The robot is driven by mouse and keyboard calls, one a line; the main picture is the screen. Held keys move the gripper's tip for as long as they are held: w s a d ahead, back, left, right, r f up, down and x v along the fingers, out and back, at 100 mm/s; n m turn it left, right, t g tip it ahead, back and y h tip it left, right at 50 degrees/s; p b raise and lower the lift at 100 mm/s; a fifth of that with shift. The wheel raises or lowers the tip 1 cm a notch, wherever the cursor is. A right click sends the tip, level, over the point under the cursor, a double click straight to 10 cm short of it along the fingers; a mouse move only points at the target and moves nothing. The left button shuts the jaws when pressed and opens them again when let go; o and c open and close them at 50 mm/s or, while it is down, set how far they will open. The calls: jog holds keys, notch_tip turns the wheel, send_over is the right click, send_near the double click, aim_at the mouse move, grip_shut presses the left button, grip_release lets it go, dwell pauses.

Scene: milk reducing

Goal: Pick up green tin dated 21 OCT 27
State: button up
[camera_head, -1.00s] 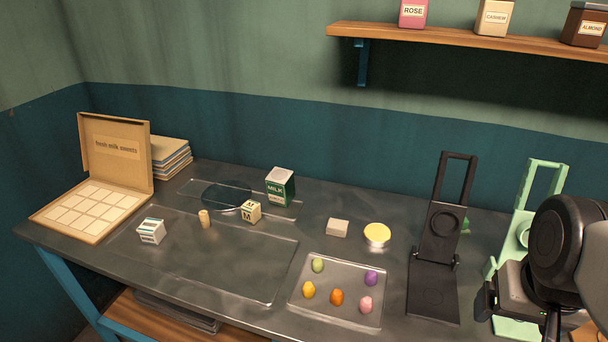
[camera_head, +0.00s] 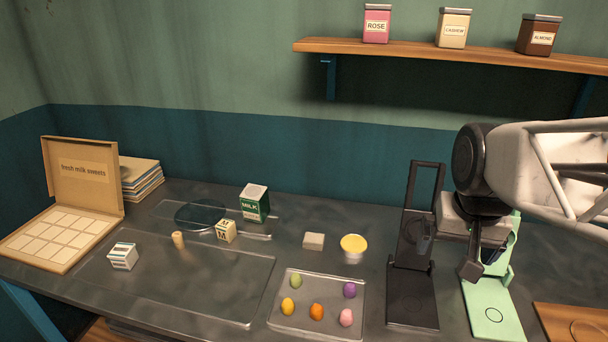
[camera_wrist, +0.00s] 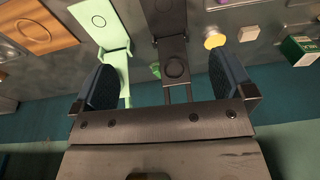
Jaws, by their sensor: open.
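A green box-shaped tin (camera_head: 254,203) with a white top and a MILK label stands at the back middle of the table. It also shows at the right edge of the wrist view (camera_wrist: 298,50). No date is readable on it. A small green thing (camera_wrist: 155,70), partly hidden, shows behind the black stand in the wrist view; I cannot tell what it is. My gripper (camera_head: 447,252) is open and empty, above the stands, well to the right of the MILK tin. Its two dark fingers (camera_wrist: 165,82) are wide apart in the wrist view.
A black stand (camera_head: 412,300) and a light green stand (camera_head: 488,310) rise under my gripper. A yellow-topped tub (camera_head: 353,245), a pale block (camera_head: 314,241) and a tray of coloured sweets (camera_head: 318,325) lie left of them. A shelf (camera_head: 430,52) with tins hangs above.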

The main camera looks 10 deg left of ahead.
jog(key=w+a+r, duration=0.1)
jog(key=w+a, duration=0.9)
jog(key=w, duration=0.4)
jog(key=g, duration=0.2)
send_over(254, 190)
jog(key=shift+m, duration=0.4)
jog(key=f, duration=1.5)
jog(key=shift+d, duration=0.4)
jog(key=shift+a+f, duration=0.3)
jog(key=shift+a, duration=0.15)
jog(key=shift+f, duration=1.25)
jog(key=shift+f, duration=0.1)
